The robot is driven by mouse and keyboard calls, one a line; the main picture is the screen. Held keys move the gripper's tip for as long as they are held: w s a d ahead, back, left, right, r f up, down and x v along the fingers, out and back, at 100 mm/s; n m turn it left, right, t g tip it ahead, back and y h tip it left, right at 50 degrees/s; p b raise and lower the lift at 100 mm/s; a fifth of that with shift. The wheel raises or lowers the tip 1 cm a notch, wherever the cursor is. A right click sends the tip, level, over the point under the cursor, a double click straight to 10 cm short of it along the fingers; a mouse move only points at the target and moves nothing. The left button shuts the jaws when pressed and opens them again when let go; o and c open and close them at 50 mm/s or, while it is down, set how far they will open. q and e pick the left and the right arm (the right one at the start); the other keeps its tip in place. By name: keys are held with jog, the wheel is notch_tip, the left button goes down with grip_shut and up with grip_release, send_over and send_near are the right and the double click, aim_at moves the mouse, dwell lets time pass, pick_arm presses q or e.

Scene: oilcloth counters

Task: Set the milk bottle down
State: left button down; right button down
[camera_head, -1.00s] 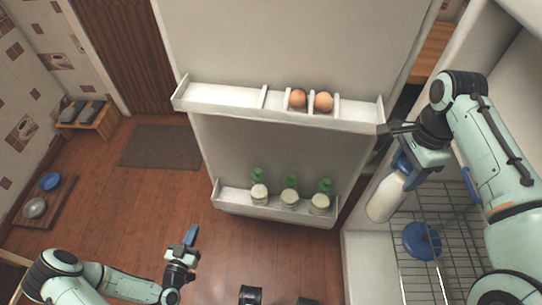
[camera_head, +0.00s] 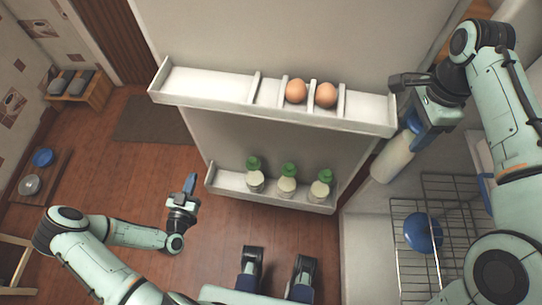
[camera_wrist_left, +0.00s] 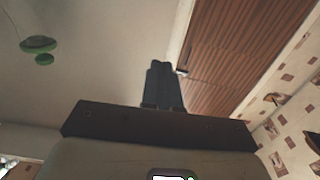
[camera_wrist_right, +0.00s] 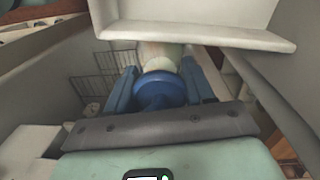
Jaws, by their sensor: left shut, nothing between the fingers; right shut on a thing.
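The white milk bottle (camera_head: 393,162) with a blue cap (camera_wrist_right: 160,91) hangs from my right gripper (camera_head: 409,140), tilted in the head view. The gripper is shut on it at the cap end, with a blue finger on each side in the right wrist view (camera_wrist_right: 160,85). The bottle is in the air between the fridge door and the fridge interior, above the wire rack (camera_head: 440,235). Part of its body (camera_wrist_right: 160,57) is hidden behind the cap. My left gripper (camera_head: 191,183) is shut and empty, over the floor left of the door.
The open fridge door has an upper shelf (camera_head: 205,87) with two eggs (camera_head: 296,91) and a lower shelf (camera_head: 228,183) with several green-capped bottles (camera_head: 287,181). A blue round thing (camera_head: 423,232) is at the wire rack. The fridge wall (camera_head: 365,240) stands left of the rack.

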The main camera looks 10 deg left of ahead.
aim_at(204, 145)
pick_arm(q)
jog(key=w, duration=1.1)
pick_arm(e)
jog(key=shift+f, duration=0.2)
